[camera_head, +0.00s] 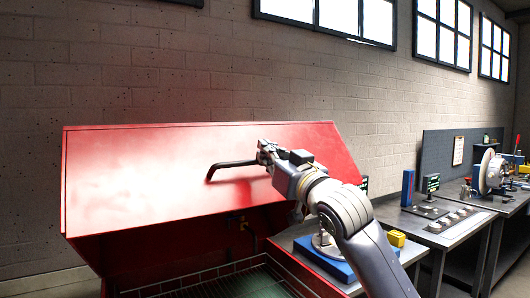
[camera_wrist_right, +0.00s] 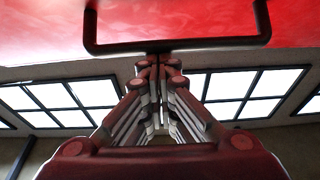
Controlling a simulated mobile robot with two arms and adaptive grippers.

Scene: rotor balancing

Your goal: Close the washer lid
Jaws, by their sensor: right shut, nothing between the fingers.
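The red washer lid (camera_head: 150,170) stands raised and tilted above the open red washer (camera_head: 300,275) in the head view. It also fills the top of the right wrist view (camera_wrist_right: 200,18). A black bar handle (camera_head: 226,166) is on the lid's face, and its long bar crosses the right wrist view (camera_wrist_right: 215,42). My right gripper (camera_head: 264,150) is at the right end of the handle. Its fingers are shut together with nothing between them, and their tips (camera_wrist_right: 158,58) meet at the bar. I cannot tell whether they touch it. My left gripper is not in view.
A wire grate (camera_head: 235,283) shows inside the washer opening. To the right, a workbench (camera_head: 445,232) holds a blue block (camera_head: 408,187), a yellow block (camera_head: 397,238) and instruments. A disc-shaped rotor (camera_head: 491,172) stands farther back. A brick wall (camera_head: 130,85) is behind the lid.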

